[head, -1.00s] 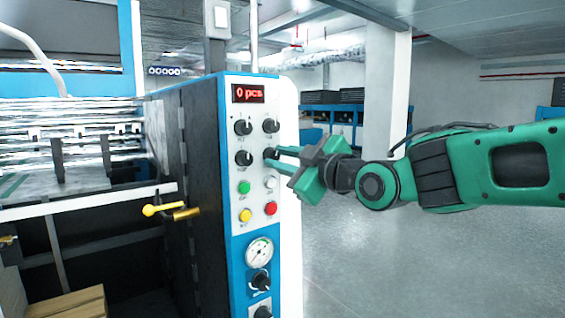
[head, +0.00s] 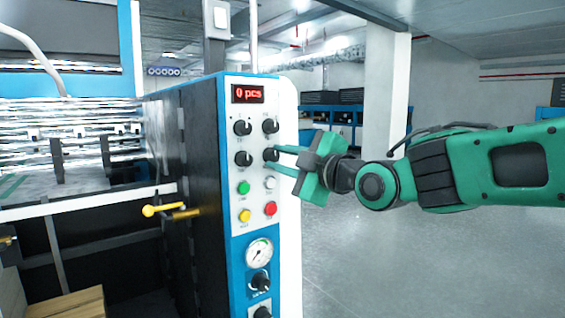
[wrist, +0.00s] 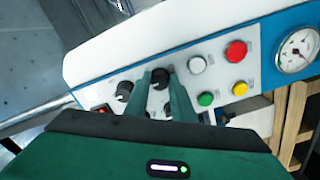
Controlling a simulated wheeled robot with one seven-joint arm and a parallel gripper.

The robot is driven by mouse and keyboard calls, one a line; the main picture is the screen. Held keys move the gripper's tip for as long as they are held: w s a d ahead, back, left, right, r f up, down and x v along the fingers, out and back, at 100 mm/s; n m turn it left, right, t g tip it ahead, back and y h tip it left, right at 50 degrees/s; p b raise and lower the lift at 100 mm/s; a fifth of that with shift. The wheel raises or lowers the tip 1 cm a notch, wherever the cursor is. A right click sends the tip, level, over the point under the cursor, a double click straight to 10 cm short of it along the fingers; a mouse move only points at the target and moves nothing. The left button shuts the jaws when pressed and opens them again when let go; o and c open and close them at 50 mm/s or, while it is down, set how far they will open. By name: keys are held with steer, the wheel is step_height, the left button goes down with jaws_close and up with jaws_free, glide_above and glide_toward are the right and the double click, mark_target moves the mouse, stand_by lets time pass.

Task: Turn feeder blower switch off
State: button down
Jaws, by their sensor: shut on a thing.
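The control panel (head: 287,107) faces me with black rotary knobs in two columns; their labels are too small to read. My gripper (head: 280,156) reaches in from the right, its fingers shut on the lower right knob (head: 270,155) of the upper group. In the wrist view that knob (wrist: 160,78) sits between the two green fingertips (wrist: 160,84). The upper right knob (head: 270,125), upper left knob (head: 242,127) and lower left knob (head: 243,158) are free. The held knob's pointer direction is not clear, as the fingers partly cover it.
Below the knobs are a green button (head: 243,188), white button (head: 270,183), yellow button (head: 245,215) and red button (head: 270,208), then a gauge (head: 259,253). A red display (head: 248,93) reads "0 pcs". A yellow-ended lever (head: 160,210) sticks out left. Floor at right is clear.

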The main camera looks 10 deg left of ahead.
steer(key=shift+d+f, duration=0.1)
steer(key=c, duration=1.5)
jaws_free()
steer(key=v, duration=1)
steer(key=shift+s+d, duration=0.1)
steer(key=shift+d, duration=0.2)
